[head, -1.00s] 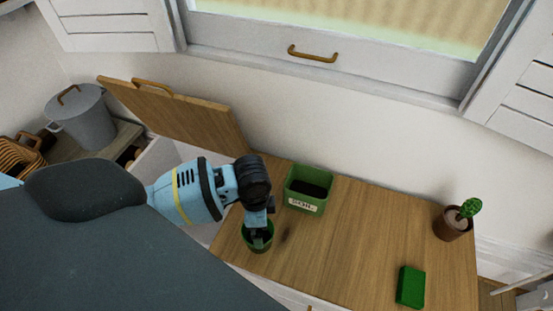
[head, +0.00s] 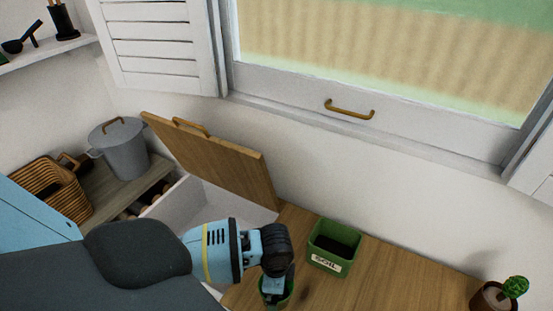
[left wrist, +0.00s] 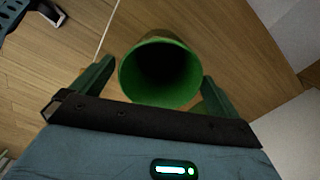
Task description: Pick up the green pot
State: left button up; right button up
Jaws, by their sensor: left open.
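The green pot (head: 287,294) is at the bottom edge of the head view, on the wooden top, partly hidden by my left gripper (head: 276,286). In the left wrist view the pot (left wrist: 160,94) shows its round, dark, empty-looking mouth. The two fingers of my left gripper (left wrist: 156,82) are apart, one on each side of the pot. I cannot tell whether either finger touches it. My right gripper is not in view.
A green soil box (head: 330,261) stands just right of the pot. A potted cactus (head: 494,296) is at the far right. A raised wooden lid (head: 215,155) stands behind my left arm, with a grey lidded bin (head: 122,152) and wicker basket (head: 58,192) to the left.

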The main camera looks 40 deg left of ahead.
pick_arm(q)
jog(key=shift+f, duration=0.75)
jog(key=c, duration=1.1)
jog(key=shift+w+r, duration=0.1)
jog(key=shift+r, duration=0.6)
jog(key=s+d+r+p, duration=0.1)
jog(key=s+d, duration=0.3)
jog(key=s, duration=0.3)
jog(key=s+d+r+p, duration=0.2)
jog(key=s+d, duration=0.1)
jog(key=s, duration=0.4)
jog(key=shift+d+r, duration=0.3)
jog(key=shift+d, duration=0.1)
